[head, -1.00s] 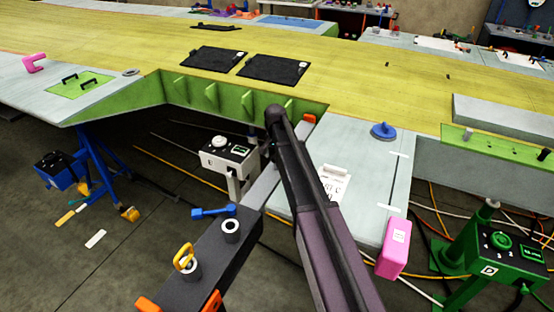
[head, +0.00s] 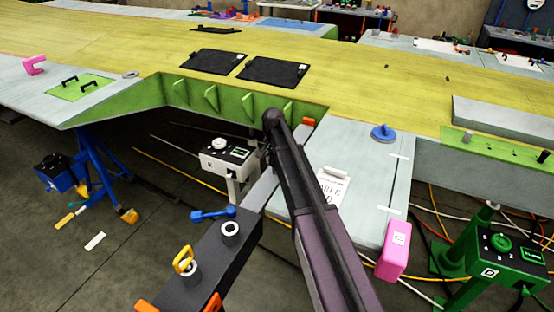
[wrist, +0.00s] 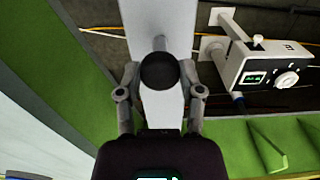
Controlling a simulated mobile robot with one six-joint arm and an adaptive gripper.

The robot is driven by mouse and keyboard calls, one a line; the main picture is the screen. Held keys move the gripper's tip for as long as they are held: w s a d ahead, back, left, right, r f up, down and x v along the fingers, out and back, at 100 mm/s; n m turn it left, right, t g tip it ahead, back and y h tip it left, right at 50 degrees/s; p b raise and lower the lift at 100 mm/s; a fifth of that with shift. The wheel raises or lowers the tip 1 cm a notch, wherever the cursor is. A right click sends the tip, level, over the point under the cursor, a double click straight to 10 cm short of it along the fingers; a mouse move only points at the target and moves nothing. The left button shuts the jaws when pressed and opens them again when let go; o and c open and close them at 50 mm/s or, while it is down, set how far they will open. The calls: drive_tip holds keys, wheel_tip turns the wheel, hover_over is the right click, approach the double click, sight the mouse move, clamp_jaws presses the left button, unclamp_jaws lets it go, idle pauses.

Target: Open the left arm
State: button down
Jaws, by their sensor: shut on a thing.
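In the wrist view my gripper (wrist: 160,82) has its two fingers on either side of a round black knob (wrist: 160,70), shut on it. The knob sits at the end of a short grey stem in front of a pale grey bar (wrist: 150,22). In the head view a pale grey jig arm (head: 256,192) runs from a dark grey beam (head: 205,262) up to an orange end (head: 309,122) at the wing's green edge. My own arm covers part of it and hides my fingers and the knob there.
A white control box (head: 226,158) with a dial stands left of the jig arm, close by. A green control box (head: 500,258) and a pink block (head: 393,250) are at the right. The wing (head: 360,100) spans the back. Open floor lies at the lower left.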

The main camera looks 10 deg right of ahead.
hover_over(262, 190)
drive_tip(key=shift+s, duration=0.15)
idle(0.4)
drive_tip(key=shift+c, duration=1.2)
unclamp_jaws()
